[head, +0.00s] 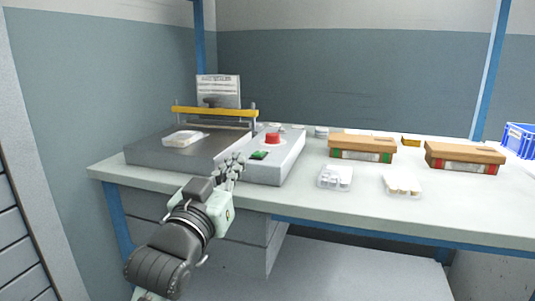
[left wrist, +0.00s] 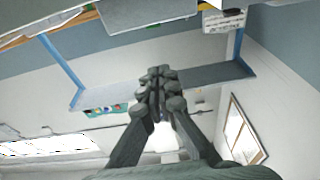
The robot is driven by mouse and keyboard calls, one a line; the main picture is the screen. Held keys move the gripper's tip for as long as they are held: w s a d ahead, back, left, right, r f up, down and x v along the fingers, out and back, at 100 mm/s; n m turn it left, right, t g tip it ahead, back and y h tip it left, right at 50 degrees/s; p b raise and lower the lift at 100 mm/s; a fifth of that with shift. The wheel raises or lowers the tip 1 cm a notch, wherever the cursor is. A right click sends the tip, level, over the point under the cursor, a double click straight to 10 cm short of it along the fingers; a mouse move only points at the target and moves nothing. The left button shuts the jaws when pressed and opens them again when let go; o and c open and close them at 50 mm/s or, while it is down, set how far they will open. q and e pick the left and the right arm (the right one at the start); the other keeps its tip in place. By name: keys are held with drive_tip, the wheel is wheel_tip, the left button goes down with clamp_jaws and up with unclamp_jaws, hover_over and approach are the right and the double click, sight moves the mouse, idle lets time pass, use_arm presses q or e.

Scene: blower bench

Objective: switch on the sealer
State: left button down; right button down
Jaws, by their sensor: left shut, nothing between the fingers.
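The sealer stands on the left part of the bench in the head view, with a dark flat bed (head: 160,150) and a yellow bar (head: 215,111) across it. Its light grey control box (head: 272,172) carries a red button (head: 272,138) and a green switch (head: 258,155). A small white tray (head: 182,138) lies on the bed. My left gripper (head: 234,163) is shut and empty, just left of the green switch; I cannot tell whether it touches the box. Its closed fingers also fill the middle of the left wrist view (left wrist: 164,85). My right gripper is not in view.
Right of the sealer on the bench (head: 450,211) are two clear trays of small items (head: 335,177) (head: 402,184) and two brown boxes (head: 362,147) (head: 464,157). A blue crate (head: 520,140) stands at the far right. A printed sign (head: 218,90) stands behind the sealer.

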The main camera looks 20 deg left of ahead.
sight(254, 163)
use_arm(q)
drive_tip(key=shift+d+r, duration=0.1)
drive_tip(key=shift+r, duration=0.25)
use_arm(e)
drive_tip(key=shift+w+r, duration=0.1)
